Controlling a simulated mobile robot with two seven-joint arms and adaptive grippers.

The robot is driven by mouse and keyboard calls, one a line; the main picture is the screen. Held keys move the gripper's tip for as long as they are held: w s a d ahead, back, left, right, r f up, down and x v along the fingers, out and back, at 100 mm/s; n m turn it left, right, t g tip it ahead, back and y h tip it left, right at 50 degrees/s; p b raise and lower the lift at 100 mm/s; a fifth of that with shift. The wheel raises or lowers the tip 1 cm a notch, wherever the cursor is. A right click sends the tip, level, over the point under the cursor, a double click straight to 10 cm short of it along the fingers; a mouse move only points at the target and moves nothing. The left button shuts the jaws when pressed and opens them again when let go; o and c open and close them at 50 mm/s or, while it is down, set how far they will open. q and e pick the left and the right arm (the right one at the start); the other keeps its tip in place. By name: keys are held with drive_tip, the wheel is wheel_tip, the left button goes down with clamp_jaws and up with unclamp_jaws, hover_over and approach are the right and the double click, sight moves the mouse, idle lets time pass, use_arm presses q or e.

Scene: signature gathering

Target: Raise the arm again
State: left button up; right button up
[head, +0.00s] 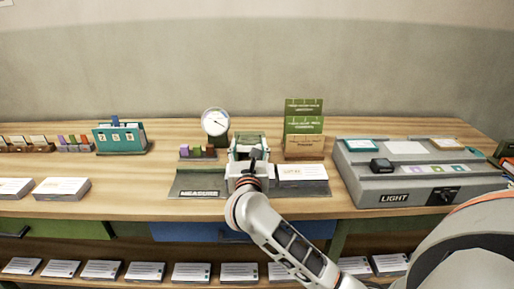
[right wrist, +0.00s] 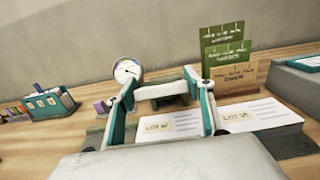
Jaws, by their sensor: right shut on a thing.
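My right gripper (head: 249,143) is over the bench, between the grey MEASURE tray (head: 200,186) and a white lot card stack (head: 302,173). The gripper hides this block in the head view. I cannot tell how far it is above the bench. The other lot stack (right wrist: 260,115) lies just right of the fingers. My left gripper is not in view.
A round dial (head: 215,121) stands behind the tray, and green and brown signs (head: 303,130) stand behind the lot stack. A grey LIGHT console (head: 380,185) is on the right. A teal calendar box (head: 121,138) and card stacks (head: 61,188) are on the left. More stacks line the lower shelf (head: 240,273).

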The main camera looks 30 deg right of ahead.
drive_tip(key=shift+g+y, duration=0.4)
drive_tip(key=shift+g, duration=0.4)
drive_tip(key=w+r+p, duration=0.1)
drive_tip(key=r+p, duration=0.1)
drive_tip(key=w+d+r+p, duration=0.1)
drive_tip(key=r+p, duration=0.1)
drive_tip(key=w+d+r+p, duration=0.1)
drive_tip(key=r+p, duration=0.1)
drive_tip(key=shift+w+d+r, duration=0.1)
drive_tip(key=shift+w+d, duration=0.1)
drive_tip(key=shift+w, duration=0.15)
drive_tip(key=w+d+r, duration=0.5)
drive_tip(key=w, duration=0.4)
drive_tip(key=shift+d+r, duration=0.35)
drive_tip(key=shift+d, duration=0.05)
drive_tip(key=shift+w, duration=0.1)
drive_tip(key=o, duration=1.4)
drive_tip(key=shift+o, duration=0.9)
drive_tip(key=shift+w+f, duration=0.1)
drive_tip(key=shift+f, duration=0.2)
